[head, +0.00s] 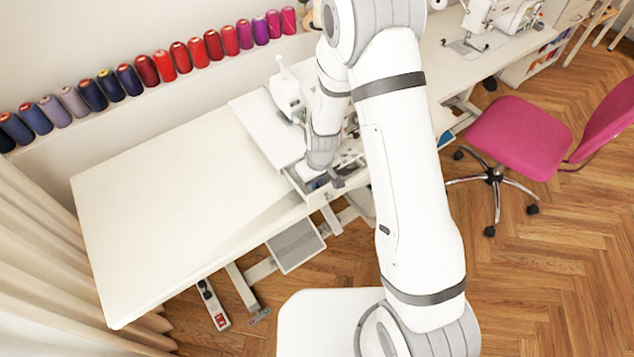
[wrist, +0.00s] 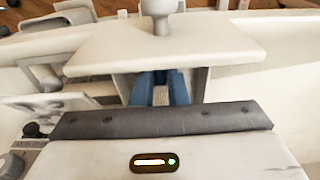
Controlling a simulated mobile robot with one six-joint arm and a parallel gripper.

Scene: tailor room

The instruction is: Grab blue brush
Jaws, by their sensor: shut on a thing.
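My gripper (head: 322,176) reaches down into an open white drawer (head: 297,184) under the table's right part, in the head view. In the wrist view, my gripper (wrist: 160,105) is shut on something. Two blue pieces of what looks like the blue brush (wrist: 178,88) show just beyond the dark padded edge, with a pale strip between them. The rest of the brush is hidden by my gripper's body. A white panel with a round knob (wrist: 162,16), likely the drawer front, lies close beyond.
The white table (head: 170,205) is bare on the left. A white machine (head: 287,92) stands behind my arm. Thread spools (head: 148,70) line the wall shelf. A pink chair (head: 520,137) stands right. In the wrist view, other drawer items lie at the left.

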